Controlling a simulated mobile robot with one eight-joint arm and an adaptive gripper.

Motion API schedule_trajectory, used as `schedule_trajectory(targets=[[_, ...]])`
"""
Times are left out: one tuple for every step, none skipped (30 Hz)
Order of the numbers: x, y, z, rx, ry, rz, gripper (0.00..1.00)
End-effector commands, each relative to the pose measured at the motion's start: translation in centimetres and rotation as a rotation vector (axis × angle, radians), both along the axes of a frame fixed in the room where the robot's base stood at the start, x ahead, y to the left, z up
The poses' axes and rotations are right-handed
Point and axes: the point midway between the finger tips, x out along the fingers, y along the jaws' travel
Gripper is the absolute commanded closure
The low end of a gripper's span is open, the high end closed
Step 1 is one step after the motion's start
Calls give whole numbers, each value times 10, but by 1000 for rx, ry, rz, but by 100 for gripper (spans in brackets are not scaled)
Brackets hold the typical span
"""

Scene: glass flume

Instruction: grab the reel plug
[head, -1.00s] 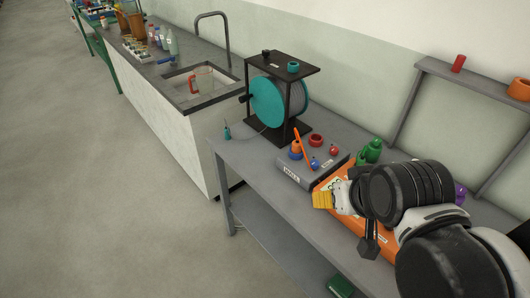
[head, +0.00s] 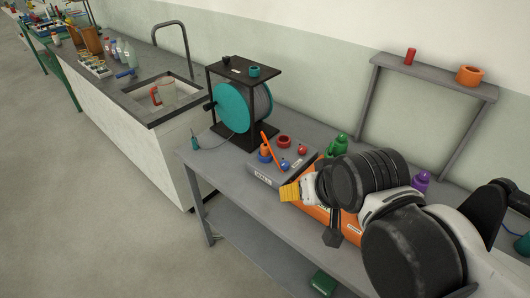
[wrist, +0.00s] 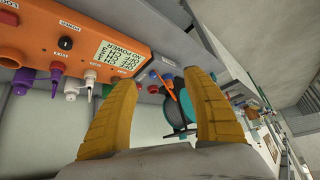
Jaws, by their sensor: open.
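The reel plug (head: 194,142) is a small teal plug standing near the left end of the grey bench, in the head view. A thin cable runs from it to the teal cable reel (head: 230,107) in its black frame. My gripper (head: 290,191) has yellow fingers and is over the bench to the right of the plug, by the grey box, well apart from the plug. In the wrist view my gripper (wrist: 165,85) is open, with its fingers apart and nothing held. The reel shows between them, farther off; I cannot make out the plug there.
A grey box (head: 262,175) with coloured knobs and an orange pen-like stick lies between gripper and reel. An orange instrument (wrist: 70,45) with a display is close to my gripper. A sink counter (head: 122,137) stands left; a shelf (head: 435,78) is behind.

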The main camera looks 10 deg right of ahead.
Motion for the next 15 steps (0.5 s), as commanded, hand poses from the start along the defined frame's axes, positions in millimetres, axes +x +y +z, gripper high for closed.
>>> schedule_trajectory(targets=[[12,1,-1,58,-11,-60,41],[21,3,-2,110,-21,-110,41],[35,5,-3,191,-34,-190,41],[47,6,-5,260,-45,-256,41],[59,8,-6,336,-55,-326,41],[76,9,-9,442,-68,-424,41],[88,10,-12,522,-75,-497,41],[101,11,-15,603,-82,-569,41],[116,11,-19,714,-87,-663,41],[128,11,-23,799,-91,-735,41],[139,11,-27,883,-92,-804,41],[154,10,-33,997,-91,-897,41],[164,9,-38,1082,-90,-964,41],[174,8,-43,1170,-85,-1033,41],[188,6,-50,1288,-77,-1121,41]])
